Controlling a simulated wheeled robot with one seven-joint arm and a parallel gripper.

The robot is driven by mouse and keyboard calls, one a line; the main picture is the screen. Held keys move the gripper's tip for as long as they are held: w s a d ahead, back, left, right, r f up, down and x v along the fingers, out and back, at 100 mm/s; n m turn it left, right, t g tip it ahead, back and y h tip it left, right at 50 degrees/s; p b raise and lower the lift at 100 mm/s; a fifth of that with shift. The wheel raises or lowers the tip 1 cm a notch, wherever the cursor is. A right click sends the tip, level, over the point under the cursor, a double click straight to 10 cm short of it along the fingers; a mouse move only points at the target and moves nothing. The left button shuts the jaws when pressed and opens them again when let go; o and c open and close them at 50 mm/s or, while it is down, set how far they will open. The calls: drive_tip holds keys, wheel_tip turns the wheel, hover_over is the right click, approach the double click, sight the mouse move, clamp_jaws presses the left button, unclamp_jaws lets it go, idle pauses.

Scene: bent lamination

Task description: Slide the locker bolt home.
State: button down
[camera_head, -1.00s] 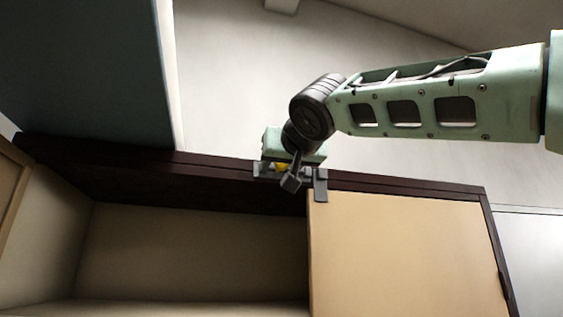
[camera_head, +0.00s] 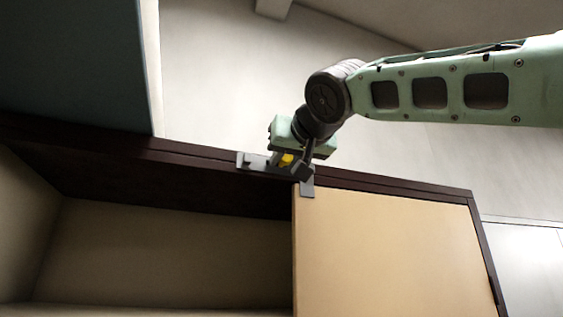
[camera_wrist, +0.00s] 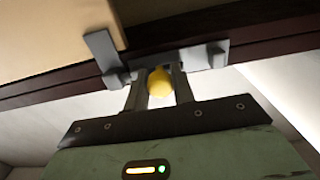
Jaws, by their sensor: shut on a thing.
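The locker bolt has a yellow knob (camera_head: 286,159) and a grey base plate (camera_head: 252,161) on the dark top rail of the locker. My gripper (camera_head: 290,161) is shut on the knob. In the wrist view the knob (camera_wrist: 160,82) sits between the two fingers, and the base plate (camera_wrist: 207,56) shows to its right. A grey angled catch bracket (camera_head: 306,188) is at the top left corner of the tan door. In the wrist view the bracket (camera_wrist: 103,50) is left of the knob, close to the fingers. The bolt's tip is hidden behind my gripper in the head view.
The tan door (camera_head: 390,255) covers the right part of the locker. An open, empty compartment (camera_head: 165,255) lies to its left. A dark rail (camera_head: 400,190) runs along the top. A dark blue-grey panel (camera_head: 70,60) stands at the upper left. The pale wall behind is clear.

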drive_tip(key=c, duration=1.2)
unclamp_jaws()
drive_tip(key=shift+w+d, duration=0.1)
drive_tip(key=shift+d, duration=0.25)
drive_tip(key=shift+o, duration=0.2)
drive_tip(key=shift+a, duration=0.15)
drive_tip(key=shift+s+f+b, duration=0.1)
drive_tip(key=shift+s+b, duration=0.2)
drive_tip(key=shift+s, duration=0.05)
drive_tip(key=b+v, duration=0.7)
drive_tip(key=v, duration=1)
drive_tip(key=shift+w, duration=0.1)
